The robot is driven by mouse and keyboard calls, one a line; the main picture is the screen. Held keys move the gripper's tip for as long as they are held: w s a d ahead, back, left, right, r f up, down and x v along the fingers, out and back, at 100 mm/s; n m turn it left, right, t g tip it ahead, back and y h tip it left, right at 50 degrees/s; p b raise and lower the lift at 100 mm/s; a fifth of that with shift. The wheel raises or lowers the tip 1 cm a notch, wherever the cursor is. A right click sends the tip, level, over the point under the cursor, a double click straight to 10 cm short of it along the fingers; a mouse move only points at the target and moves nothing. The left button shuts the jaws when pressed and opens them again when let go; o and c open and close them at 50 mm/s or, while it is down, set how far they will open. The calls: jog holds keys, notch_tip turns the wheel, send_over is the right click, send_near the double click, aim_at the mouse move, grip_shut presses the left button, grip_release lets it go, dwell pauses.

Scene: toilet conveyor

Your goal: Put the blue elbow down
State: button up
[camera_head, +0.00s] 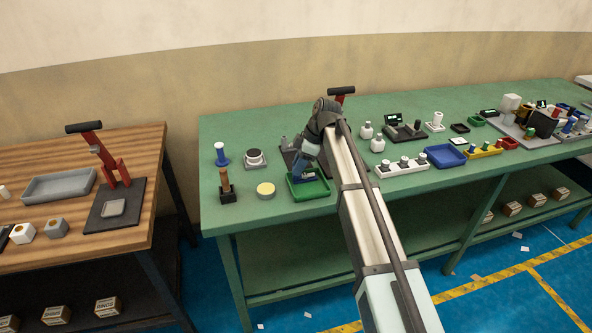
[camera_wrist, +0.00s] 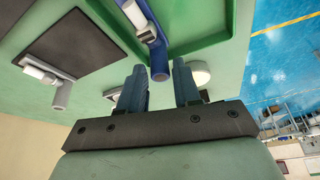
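The blue elbow (camera_wrist: 158,62) lies in the green tray (camera_wrist: 205,38), joined to or touching a white cylindrical piece (camera_wrist: 133,14). In the wrist view its lower end shows in the gap between my fingertips, with space on both sides. My gripper (camera_wrist: 159,70) is open and holds nothing visible. In the head view my gripper (camera_head: 303,168) is low over the green tray (camera_head: 312,194), and the wrist partly hides the tray's contents. A blue patch in the tray, likely the elbow, shows just below the fingers; its exact contact with the tray cannot be told.
A dark plate (camera_wrist: 75,42) with a grey-and-white fitting (camera_wrist: 48,82) is beside the tray. A yellow-topped round item (camera_head: 265,190) and a brown peg in a black block (camera_head: 226,188) stand left of the tray. White bottles (camera_head: 366,131) and a blue tray (camera_head: 445,156) are to the right.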

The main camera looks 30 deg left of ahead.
aim_at(310, 179)
jog(key=v, duration=0.9)
jog(key=shift+r, duration=0.25)
jog(key=shift+d, duration=0.15)
